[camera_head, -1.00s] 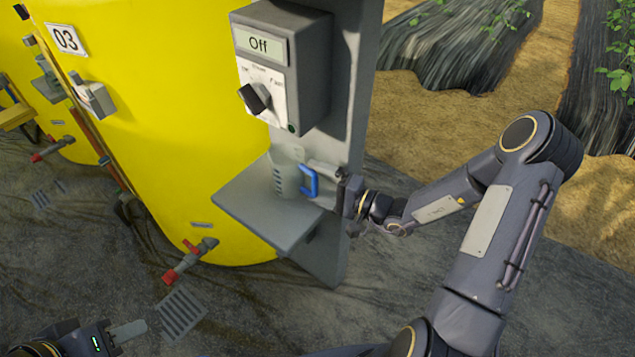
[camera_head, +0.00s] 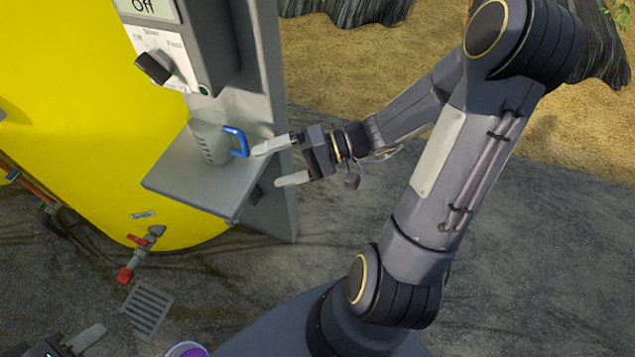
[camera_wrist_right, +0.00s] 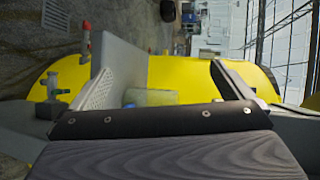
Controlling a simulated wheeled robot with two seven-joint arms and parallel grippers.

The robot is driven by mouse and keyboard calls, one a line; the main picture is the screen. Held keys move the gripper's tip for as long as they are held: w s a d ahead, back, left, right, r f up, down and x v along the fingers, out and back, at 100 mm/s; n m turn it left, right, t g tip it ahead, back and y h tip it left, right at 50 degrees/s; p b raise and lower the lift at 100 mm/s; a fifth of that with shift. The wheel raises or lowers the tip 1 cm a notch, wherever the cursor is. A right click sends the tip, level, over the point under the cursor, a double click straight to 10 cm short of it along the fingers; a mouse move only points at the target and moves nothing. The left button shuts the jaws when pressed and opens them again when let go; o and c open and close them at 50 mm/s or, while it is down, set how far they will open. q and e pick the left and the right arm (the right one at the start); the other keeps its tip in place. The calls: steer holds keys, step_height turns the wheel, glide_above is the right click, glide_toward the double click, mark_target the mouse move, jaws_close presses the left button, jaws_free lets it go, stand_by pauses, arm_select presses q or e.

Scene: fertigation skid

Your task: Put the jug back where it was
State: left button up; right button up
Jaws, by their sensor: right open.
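The jug (camera_head: 210,143), grey and translucent with a blue handle (camera_head: 238,142), stands upright on the grey shelf (camera_head: 165,182) beneath the control box. My right gripper (camera_head: 266,167) is open and empty, just right of the jug, its fingertips pointing at the handle side. One fingertip is close to the handle; I cannot tell if they touch. In the right wrist view the pale jug (camera_wrist_right: 152,97) shows between the spread fingers, its lower part hidden by the gripper body. My left gripper (camera_head: 85,340) is cut off at the bottom left corner, with one finger visible.
The control box (camera_head: 185,45) with a black knob and an "Off" display is above the shelf. A yellow tank (camera_head: 70,130) stands behind. A red-handled valve (camera_head: 140,255) and a floor grate (camera_head: 147,310) are lower left. A purple round object (camera_head: 187,349) shows at the bottom edge.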

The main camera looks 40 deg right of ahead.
steer(key=s+d+r+n+h, duration=0.1)
steer(key=s+r+h, duration=0.4)
steer(key=s+h, duration=0.5)
steer(key=shift+s+n, duration=0.9)
steer(key=shift+s, duration=0.7)
step_height(320, 180, up, 12)
steer(key=p, duration=1.2)
steer(key=shift+r+g, duration=0.15)
steer(key=shift+g, duration=0.15)
